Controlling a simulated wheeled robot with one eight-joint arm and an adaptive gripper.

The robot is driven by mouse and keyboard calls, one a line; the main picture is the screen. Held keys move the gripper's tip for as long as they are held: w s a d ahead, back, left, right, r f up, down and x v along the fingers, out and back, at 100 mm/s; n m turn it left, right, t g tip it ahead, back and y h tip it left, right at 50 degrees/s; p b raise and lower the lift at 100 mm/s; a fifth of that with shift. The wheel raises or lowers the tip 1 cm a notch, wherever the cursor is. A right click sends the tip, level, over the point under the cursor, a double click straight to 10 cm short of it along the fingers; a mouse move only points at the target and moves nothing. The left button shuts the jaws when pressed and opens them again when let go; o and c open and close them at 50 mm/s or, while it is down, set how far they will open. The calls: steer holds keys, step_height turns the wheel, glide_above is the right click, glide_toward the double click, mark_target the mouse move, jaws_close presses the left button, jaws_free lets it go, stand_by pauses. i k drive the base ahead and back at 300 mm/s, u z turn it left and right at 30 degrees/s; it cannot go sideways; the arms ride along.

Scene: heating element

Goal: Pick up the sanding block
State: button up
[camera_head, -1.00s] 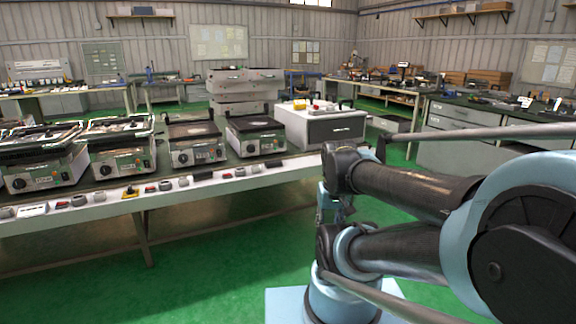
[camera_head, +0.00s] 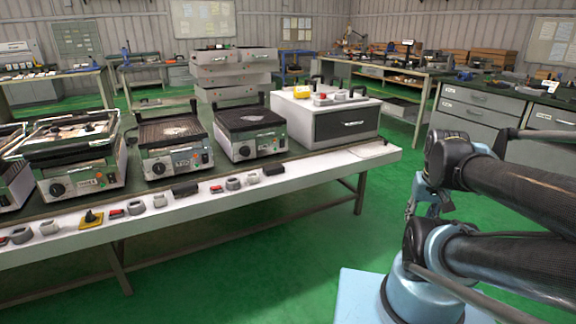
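I cannot tell for sure which object is the sanding block. Two dark flat blocks lie on the pale front strip of the long table: one dark block (camera_head: 274,169) to the right and another dark block (camera_head: 186,189) further left. A yellow item (camera_head: 301,92) on top of the white drawer unit is another small block-like thing. What looks like my gripper (camera_head: 428,205) hangs at the right, partly hidden behind my dark arm joints. It is off the table's right end, apart from all these objects. Its fingers are too hidden to read.
Several press grills, such as one grill (camera_head: 250,132), stand on the long table (camera_head: 375,155) beside the white drawer unit (camera_head: 340,118). Small knobs and switches line its front strip. Grey drawer cabinets (camera_head: 475,115) stand at the right. Green floor (camera_head: 270,260) is clear in front.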

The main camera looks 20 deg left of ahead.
mark_target(270, 170)
steer(key=u, duration=0.3)
steer(key=i, duration=0.95)
steer(key=u, duration=0.55)
